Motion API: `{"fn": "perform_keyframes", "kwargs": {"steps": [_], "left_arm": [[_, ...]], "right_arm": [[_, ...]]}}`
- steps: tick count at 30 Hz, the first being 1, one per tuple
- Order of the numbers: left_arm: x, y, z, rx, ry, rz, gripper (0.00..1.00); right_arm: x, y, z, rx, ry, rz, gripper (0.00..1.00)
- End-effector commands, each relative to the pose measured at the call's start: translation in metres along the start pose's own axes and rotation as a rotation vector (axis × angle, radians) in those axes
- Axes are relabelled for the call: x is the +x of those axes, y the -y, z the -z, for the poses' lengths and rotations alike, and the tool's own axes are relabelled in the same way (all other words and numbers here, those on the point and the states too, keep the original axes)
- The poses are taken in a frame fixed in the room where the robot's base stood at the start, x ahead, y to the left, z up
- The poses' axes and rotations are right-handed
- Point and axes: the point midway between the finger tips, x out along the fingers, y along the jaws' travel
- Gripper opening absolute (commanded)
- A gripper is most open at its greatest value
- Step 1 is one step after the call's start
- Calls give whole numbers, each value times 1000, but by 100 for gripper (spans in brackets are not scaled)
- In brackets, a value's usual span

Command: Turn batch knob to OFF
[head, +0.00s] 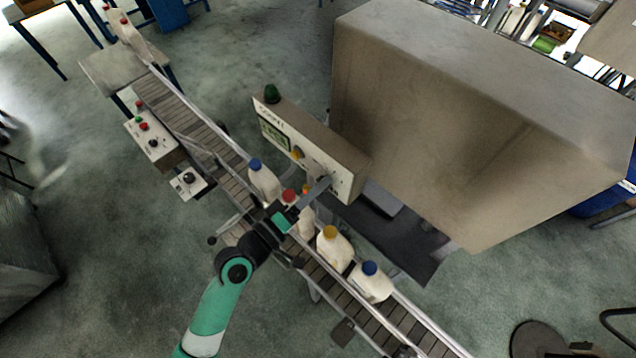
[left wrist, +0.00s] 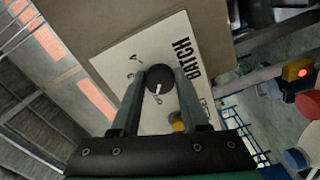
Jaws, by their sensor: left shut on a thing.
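The batch knob (left wrist: 159,83) is a dark round knob with a white pointer mark, on a pale panel lettered BATCH (left wrist: 187,57) in the left wrist view. In the head view the knob is hidden by my gripper, on the front of the grey control box (head: 310,146). My left gripper (head: 325,184) reaches across the conveyor to this panel. In the left wrist view its two fingers (left wrist: 160,72) lie on either side of the knob and are shut on it. The small dial marks are too blurred to read. My right gripper is not in view.
The conveyor (head: 205,128) runs diagonally under my left arm. Bottles with blue (head: 254,164), red and yellow (head: 330,232) caps stand on it close to the arm. A large beige housing (head: 480,110) is behind the control box. A button box (head: 150,140) stands left of the conveyor.

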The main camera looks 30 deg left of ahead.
Motion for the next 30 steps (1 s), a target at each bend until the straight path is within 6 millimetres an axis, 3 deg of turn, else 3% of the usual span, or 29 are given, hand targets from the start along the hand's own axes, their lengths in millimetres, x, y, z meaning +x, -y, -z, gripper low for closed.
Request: {"fn": "perform_keyframes", "kwargs": {"steps": [10,26,27,30], "left_arm": [[0,-1,0,-159,0,-1,0],[0,-1,0,-189,0,-1,0],[0,-1,0,-189,0,-1,46],[0,0,0,-188,0,-1,64]], "right_arm": [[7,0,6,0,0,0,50],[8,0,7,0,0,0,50],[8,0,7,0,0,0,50],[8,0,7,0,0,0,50]]}}
